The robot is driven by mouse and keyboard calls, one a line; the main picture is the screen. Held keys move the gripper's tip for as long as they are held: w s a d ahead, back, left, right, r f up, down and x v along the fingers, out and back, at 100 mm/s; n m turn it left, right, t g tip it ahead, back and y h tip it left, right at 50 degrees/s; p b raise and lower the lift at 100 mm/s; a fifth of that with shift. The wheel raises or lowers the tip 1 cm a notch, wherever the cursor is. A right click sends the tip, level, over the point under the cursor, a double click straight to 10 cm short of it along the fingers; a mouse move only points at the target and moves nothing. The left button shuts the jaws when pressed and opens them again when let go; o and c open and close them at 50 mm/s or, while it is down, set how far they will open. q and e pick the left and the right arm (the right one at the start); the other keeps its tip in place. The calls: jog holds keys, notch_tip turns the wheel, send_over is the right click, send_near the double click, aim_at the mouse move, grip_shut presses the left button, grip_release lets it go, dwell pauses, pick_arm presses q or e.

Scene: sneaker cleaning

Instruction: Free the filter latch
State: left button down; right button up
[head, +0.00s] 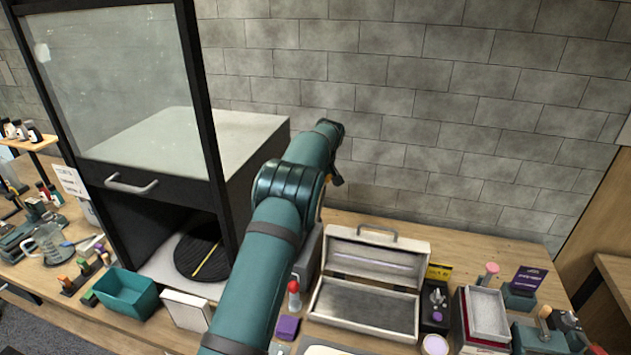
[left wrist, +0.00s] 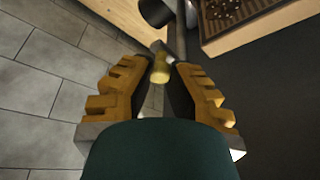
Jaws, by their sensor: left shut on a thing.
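In the left wrist view my left gripper (left wrist: 161,88) has its two orange ridged fingers closed in around a small yellow-brown cylindrical piece (left wrist: 160,68). This piece joins a grey rod at the top; I cannot tell for sure that it is the filter latch. In the head view a teal arm of mine reaches up from the bottom middle toward the wall, beside the dark booth (head: 228,165). Its gripper is mostly hidden behind the arm. No filter can be made out in the head view. My right gripper is not in view.
On the bench are a teal bin (head: 126,292), an open grey case (head: 365,310), a purple block (head: 288,327) and a white-topped box (head: 487,313). The booth holds a black round turntable (head: 196,262). The block wall (head: 450,120) closes off the back.

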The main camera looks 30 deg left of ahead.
pick_arm(q)
jog(key=shift+w+a+f+n+g, duration=0.1)
jog(key=shift+w+n+g, duration=0.2)
jog(key=shift+n, duration=0.6)
jog(key=c, duration=1.3)
grip_release()
jog(key=o, duration=0.5)
jog(key=shift+a, duration=0.1)
jog(key=shift+w, duration=0.1)
